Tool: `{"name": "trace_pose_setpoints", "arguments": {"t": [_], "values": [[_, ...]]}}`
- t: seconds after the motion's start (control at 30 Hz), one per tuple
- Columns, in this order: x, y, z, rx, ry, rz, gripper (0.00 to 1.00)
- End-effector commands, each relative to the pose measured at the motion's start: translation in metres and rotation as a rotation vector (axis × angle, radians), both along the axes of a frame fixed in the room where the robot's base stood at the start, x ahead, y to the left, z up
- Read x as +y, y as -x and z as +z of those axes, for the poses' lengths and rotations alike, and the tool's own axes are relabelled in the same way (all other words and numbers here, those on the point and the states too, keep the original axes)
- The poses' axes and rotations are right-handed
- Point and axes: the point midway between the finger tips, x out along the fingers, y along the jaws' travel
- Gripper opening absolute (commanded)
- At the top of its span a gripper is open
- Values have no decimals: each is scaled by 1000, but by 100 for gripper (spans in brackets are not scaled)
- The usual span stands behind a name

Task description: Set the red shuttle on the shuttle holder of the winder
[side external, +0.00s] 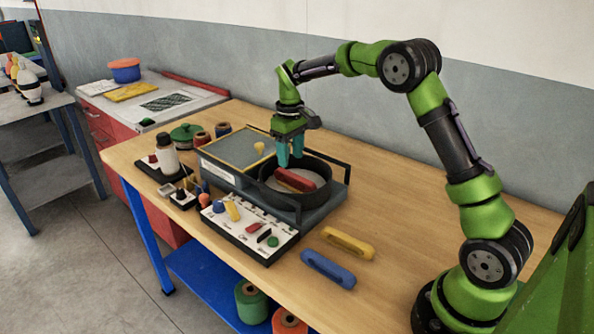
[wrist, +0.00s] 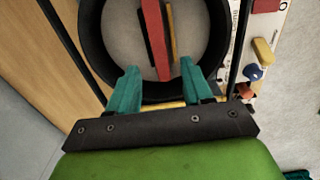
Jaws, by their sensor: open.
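The red shuttle (side external: 295,180) lies inside the round black-walled pan (side external: 322,196) of the winder (side external: 232,184). In the wrist view the red shuttle (wrist: 154,35) runs lengthwise over the pale floor of the pan (wrist: 92,60). A thin yellow-brown strip (wrist: 169,35) shows along its right side; I cannot tell if this is the shuttle holder or if the shuttle rests on it. My gripper (side external: 291,160) is above the far side of the pan, pointing down. Its teal fingers (wrist: 160,80) are open, apart and empty, near one end of the shuttle.
A yellow shuttle (side external: 347,243) and a blue shuttle (side external: 328,269) lie on the table in front of the winder. A control panel (side external: 246,228) with coloured knobs is at the winder's front left. Spools and a bottle (side external: 167,155) stand left.

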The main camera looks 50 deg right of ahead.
Motion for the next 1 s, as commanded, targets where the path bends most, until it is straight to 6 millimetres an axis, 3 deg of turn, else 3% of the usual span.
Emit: {"name": "trace_pose_setpoints", "arguments": {"t": [0.2,0.43,0.63,1.0], "values": [[0,-1,56,-6,2,-1,50],[0,0,98,-2,1,0,50],[0,0,112,0,0,0,50],[0,0,113,-1,1,-10,50]]}}
